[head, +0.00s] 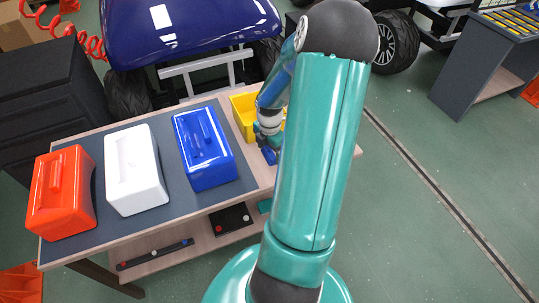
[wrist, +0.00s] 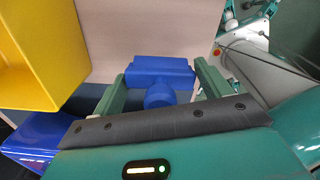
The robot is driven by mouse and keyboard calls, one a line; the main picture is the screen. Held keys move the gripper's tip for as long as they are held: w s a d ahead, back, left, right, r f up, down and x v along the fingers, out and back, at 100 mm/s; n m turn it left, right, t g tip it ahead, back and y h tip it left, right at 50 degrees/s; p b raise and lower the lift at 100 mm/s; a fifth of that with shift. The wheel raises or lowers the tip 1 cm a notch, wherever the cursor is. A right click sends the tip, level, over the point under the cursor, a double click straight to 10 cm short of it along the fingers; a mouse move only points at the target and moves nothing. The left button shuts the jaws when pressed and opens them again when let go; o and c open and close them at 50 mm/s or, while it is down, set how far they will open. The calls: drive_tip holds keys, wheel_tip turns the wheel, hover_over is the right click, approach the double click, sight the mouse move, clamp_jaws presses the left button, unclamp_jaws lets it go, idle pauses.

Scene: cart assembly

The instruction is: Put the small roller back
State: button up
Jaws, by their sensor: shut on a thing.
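My gripper (wrist: 160,84) is shut on a blue piece, most likely the small roller (wrist: 160,70). The piece has a wide block-like part and a rounded stub that points back to the palm. The green fingers lie on either side of it. In the head view, my gripper (head: 264,143) is over the right part of the table, beside the yellow bin, and a bit of the blue piece (head: 269,156) shows below it. My arm hides much of this spot. I cannot tell whether the piece touches the tabletop.
The yellow bin (head: 243,117) stands near the table's back edge; it is at upper left in the wrist view (wrist: 40,50). Blue (head: 203,148), white (head: 133,170) and orange (head: 61,192) lidded boxes stand on the dark mat. A blue-bodied cart (head: 180,30) is behind the table.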

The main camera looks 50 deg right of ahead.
sight(269, 155)
drive_tip(key=shift+w+d+f, duration=0.15)
drive_tip(key=shift+f, duration=1.65)
drive_tip(key=o, duration=1)
drive_tip(key=shift+f, duration=0.15)
drive_tip(key=shift+c, duration=0.2)
wheel_tip(269, 155, up, 12)
drive_tip(key=shift+r, duration=0.2)
